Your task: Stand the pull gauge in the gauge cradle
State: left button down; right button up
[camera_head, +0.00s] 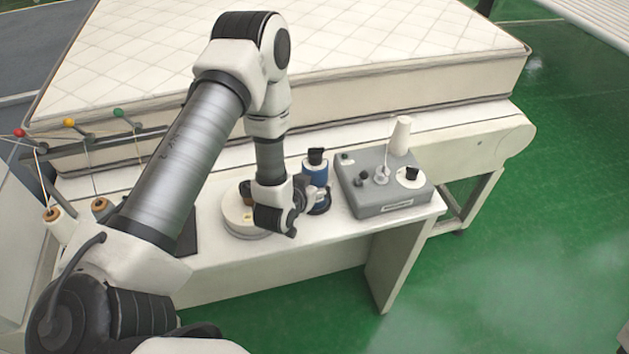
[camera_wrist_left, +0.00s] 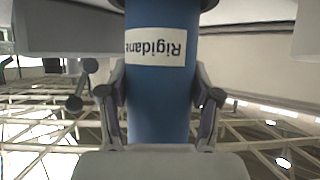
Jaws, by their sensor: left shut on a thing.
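The blue cylinder with a black top, which I take to be the pull gauge (camera_head: 315,169), stands upright near the back of the table. In the left wrist view, its blue body (camera_wrist_left: 158,85) has a white label reading "Rigidane", upside down in the picture. My left gripper (camera_wrist_left: 158,100) is shut on it, one finger on each side; it also shows in the head view (camera_head: 308,197). A dark round flange or ring (camera_head: 320,209) is at the cylinder's lower end. I cannot tell whether this is the gauge cradle, or whether the cylinder is seated. My right gripper is not in view.
A grey box (camera_head: 368,205) with knobs and a white cone (camera_head: 400,135) stands right of the cylinder. A round cream-coloured base (camera_head: 239,218) is left, partly behind my gripper. The mattress (camera_head: 400,78) lies behind. Thread spools (camera_head: 58,225) stand far left.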

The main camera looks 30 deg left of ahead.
pick_arm(q)
jog(key=shift+f, duration=0.15)
jog(key=c, duration=0.5)
grip_release()
jog(key=shift+o, duration=1.3)
jog(key=shift+w+f, duration=0.1)
